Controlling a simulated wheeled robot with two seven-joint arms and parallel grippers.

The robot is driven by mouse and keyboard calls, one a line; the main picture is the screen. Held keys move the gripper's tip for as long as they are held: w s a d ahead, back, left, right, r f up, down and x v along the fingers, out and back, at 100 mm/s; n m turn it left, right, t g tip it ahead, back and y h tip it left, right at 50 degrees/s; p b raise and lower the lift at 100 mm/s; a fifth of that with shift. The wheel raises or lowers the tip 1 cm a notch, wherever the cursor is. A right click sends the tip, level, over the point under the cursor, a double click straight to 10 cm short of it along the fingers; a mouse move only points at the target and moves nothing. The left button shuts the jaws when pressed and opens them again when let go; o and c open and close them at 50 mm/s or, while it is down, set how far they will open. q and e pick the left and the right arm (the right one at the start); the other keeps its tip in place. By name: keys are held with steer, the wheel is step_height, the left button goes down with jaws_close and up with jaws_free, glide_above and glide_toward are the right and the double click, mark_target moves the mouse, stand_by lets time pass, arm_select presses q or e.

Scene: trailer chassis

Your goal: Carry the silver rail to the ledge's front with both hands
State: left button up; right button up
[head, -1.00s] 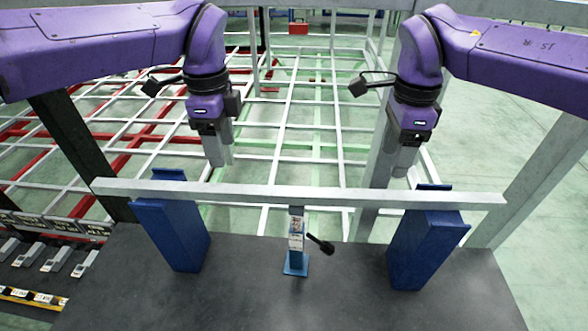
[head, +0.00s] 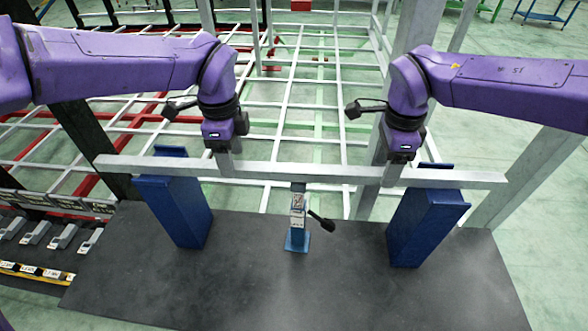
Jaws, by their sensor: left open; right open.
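The silver rail (head: 300,173) lies level across two blue supports, the left one (head: 175,208) and the right one (head: 427,222), at the back of the dark ledge (head: 250,290). My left gripper (head: 227,172) is open at the rail, just right of the left support. My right gripper (head: 390,178) is open at the rail, just left of the right support. The fingers of both reach down to the rail; whether they touch it I cannot tell. The lower fingertips are partly hidden by the rail.
A small blue clamp stand (head: 297,235) with a black handle (head: 321,222) stands under the rail's middle. The front of the ledge is bare. Grey devices (head: 62,236) sit at the left. A white and red frame lies behind, with a grey post (head: 408,40) at the right.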

arm_select(q)
steer(key=shift+s+f, duration=0.35)
steer(key=shift+s, duration=0.3)
arm_select(e)
steer(key=shift+s+f, duration=0.35)
steer(key=shift+s, duration=0.3)
arm_select(q)
steer(key=shift+w+f, duration=0.2)
steer(key=shift+w, duration=0.2)
arm_select(e)
steer(key=shift+w+f, duration=0.2)
steer(key=shift+w, duration=0.15)
arm_select(q)
steer(key=c, duration=0.4)
arm_select(e)
steer(key=shift+w, duration=0.1)
steer(key=c, duration=0.4)
arm_select(q)
steer(key=shift+s+r, duration=0.1)
jaws_close()
arm_select(e)
steer(key=shift+s+r, duration=0.1)
steer(key=shift+s, duration=0.1)
jaws_close()
arm_select(q)
steer(key=shift+r, duration=0.2)
